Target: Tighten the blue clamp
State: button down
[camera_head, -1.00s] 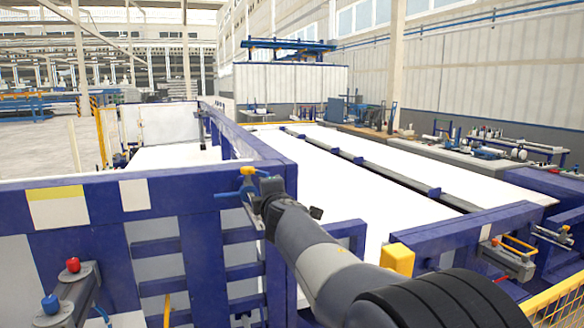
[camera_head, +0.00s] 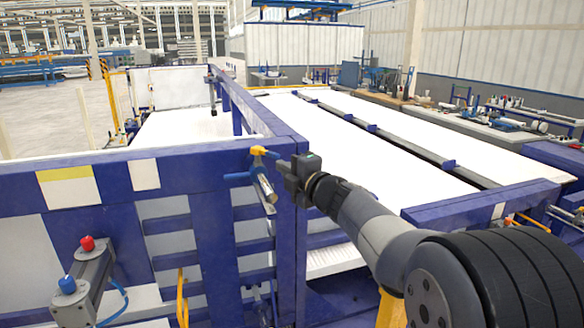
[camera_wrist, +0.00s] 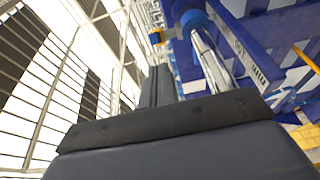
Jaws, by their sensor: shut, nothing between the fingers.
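The clamp on the blue frame has a yellow top piece (camera_head: 258,151), a blue part (camera_head: 237,179) and a silver cylinder (camera_head: 265,188) slanting down. It also shows in the wrist view as a blue collar (camera_wrist: 196,20) on a silver rod (camera_wrist: 212,62), with a small yellow piece (camera_wrist: 155,36) to its left. My gripper (camera_head: 286,178) is just right of the silver cylinder in the head view. In the wrist view, my gripper's dark fingers (camera_wrist: 160,84) are together and empty, left of the rod. Whether they touch the clamp is hard to tell.
A blue frame (camera_head: 190,225) with horizontal bars stands behind the clamp. A grey box with red and blue knobs (camera_head: 86,283) is at lower left. Long white panels (camera_head: 360,160) lie behind, with a blue beam (camera_head: 480,205) at right.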

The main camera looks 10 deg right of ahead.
aim_at(265, 153)
jog(key=p+x, duration=0.1)
jog(key=x, duration=0.5)
